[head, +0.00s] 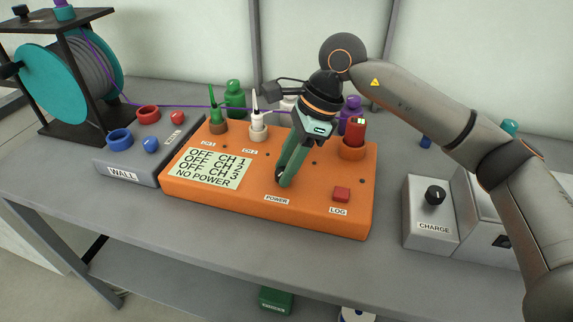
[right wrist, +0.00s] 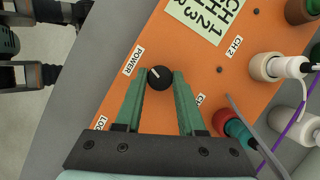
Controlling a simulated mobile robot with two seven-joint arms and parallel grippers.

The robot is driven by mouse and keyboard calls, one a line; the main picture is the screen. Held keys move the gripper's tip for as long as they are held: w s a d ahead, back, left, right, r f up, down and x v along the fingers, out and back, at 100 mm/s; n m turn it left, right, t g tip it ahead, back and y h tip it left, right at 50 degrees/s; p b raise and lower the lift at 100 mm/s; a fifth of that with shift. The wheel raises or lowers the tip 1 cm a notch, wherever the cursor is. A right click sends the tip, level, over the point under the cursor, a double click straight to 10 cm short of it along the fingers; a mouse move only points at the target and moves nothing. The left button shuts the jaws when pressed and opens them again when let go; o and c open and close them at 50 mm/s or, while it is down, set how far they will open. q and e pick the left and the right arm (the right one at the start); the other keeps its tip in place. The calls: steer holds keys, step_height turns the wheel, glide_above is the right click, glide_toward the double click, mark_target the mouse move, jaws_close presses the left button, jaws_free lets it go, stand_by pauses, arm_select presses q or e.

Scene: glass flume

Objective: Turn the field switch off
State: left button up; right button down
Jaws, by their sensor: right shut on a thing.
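The orange box (head: 330,215) stands on the grey bench, with a POWER label (head: 277,199) on its top. A black round knob (right wrist: 160,78) with a small pale mark sits beside that label. My right gripper (head: 281,183) points down at this knob. In the right wrist view, its green fingers are shut on the knob from both sides. In the head view the fingers mostly hide the knob. A pale panel (head: 209,168) on the box reads OFF for CH 1, CH 2 and CH 3, and NO POWER. No label reading "field" shows. My left gripper is not seen.
A red LOG button (head: 341,194) is right of the gripper. Connectors line the box's back, including a green one (head: 214,118) and a red one (head: 355,132). A grey WALL box (head: 125,170) stands left, a CHARGE box (head: 430,215) right. A purple cable (head: 180,106) runs behind.

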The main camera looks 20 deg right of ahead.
steer(key=shift+w+r+n+g, duration=0.1)
steer(key=shift+n+g, duration=0.4)
steer(key=shift+n, duration=1.2)
steer(key=shift+g, duration=0.3)
steer(key=c, duration=0.5)
jaws_free()
steer(key=p+v, duration=0.1)
steer(key=v, duration=1.1)
steer(key=shift+r+p, duration=0.25)
steer(key=shift+p, duration=0.15)
steer(key=shift+f, duration=0.1)
